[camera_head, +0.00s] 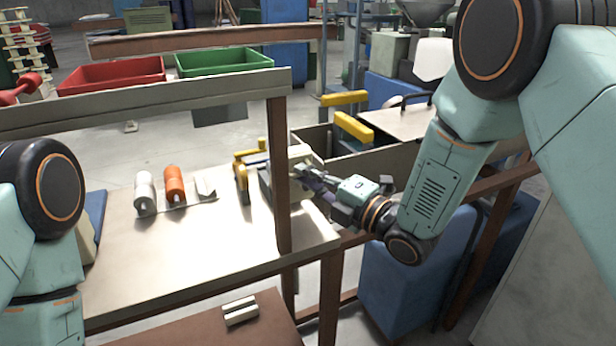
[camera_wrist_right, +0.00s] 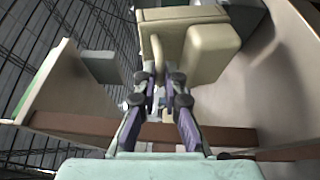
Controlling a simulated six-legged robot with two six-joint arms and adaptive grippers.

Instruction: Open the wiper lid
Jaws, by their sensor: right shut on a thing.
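The wiper lid appears to be the beige, rounded block (camera_head: 306,154) beside the brown post at the right end of the light table. In the right wrist view the lid (camera_wrist_right: 207,50) fills the top middle, with a beige loop-like handle on its near left side. My right gripper (camera_head: 305,174) reaches in from the right, past the post. In the right wrist view its purple-grey fingers (camera_wrist_right: 160,80) are shut on the lid's handle at their tips. The post hides part of the lid's body in the head view. My left gripper is out of view; only part of that arm shows.
The brown post (camera_head: 279,180) stands close to my right gripper. White (camera_head: 145,193) and orange (camera_head: 175,185) rolls lie on the table (camera_head: 205,250). A yellow-handled part (camera_head: 241,172) stands left of the post. Red (camera_head: 112,75) and green (camera_head: 222,62) trays sit behind.

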